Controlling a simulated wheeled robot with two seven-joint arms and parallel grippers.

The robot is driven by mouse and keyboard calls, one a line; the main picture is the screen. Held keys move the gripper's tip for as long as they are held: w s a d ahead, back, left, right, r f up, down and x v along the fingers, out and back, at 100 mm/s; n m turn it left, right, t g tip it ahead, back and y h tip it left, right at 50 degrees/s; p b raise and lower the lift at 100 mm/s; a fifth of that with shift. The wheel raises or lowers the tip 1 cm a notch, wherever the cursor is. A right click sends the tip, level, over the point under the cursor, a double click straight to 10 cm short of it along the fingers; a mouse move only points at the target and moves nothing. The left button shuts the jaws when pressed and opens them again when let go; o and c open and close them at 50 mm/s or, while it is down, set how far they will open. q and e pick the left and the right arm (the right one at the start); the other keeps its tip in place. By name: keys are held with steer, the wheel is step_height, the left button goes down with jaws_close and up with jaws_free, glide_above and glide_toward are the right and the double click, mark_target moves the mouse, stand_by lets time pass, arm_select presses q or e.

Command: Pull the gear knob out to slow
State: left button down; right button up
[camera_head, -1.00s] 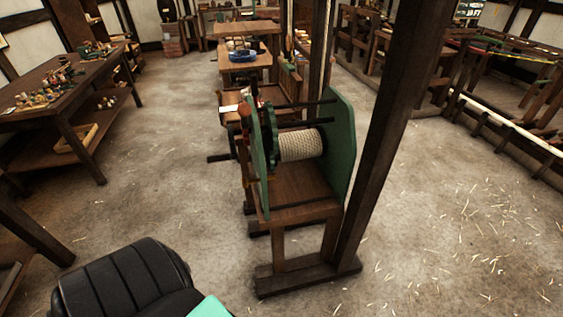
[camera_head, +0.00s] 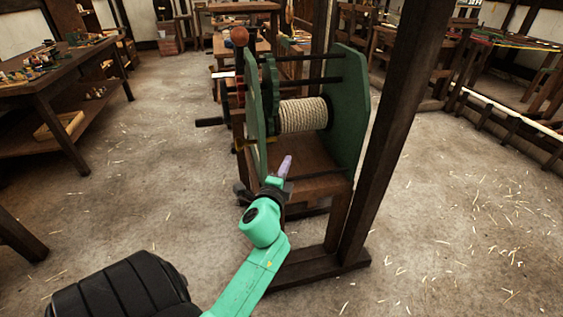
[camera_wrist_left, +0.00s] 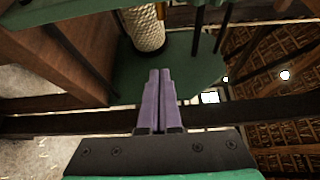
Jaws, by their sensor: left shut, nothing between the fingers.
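The winch has green side plates (camera_head: 350,110) and a rope drum (camera_head: 303,115) between them. A small brass-coloured part (camera_head: 241,144) sticks out low at its left side plate. A red-brown ball (camera_head: 239,36) tops an upright at the far left side. I cannot tell for sure which of these is the gear knob. My left gripper (camera_head: 286,166) is shut and empty, just in front of the winch's wooden bed, right of the brass part and apart from it. In the left wrist view its purple fingers (camera_wrist_left: 159,90) are together, with the drum (camera_wrist_left: 144,28) beyond.
A dark wooden post (camera_head: 390,130) leans up close at the winch's right. A dark crank handle (camera_head: 210,122) juts out left of the winch. A cluttered workbench (camera_head: 60,85) stands at the left. The straw-strewn floor (camera_head: 140,190) between bench and winch is clear.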

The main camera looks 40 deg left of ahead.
mark_target(257, 141)
arm_select(q)
steer(key=shift+a+r, duration=0.1)
steer(key=shift+r, duration=0.3)
steer(key=w+a+p, duration=0.2)
steer(key=w+a, duration=0.4)
steer(key=a, duration=0.1)
steer(key=shift+w, duration=0.15)
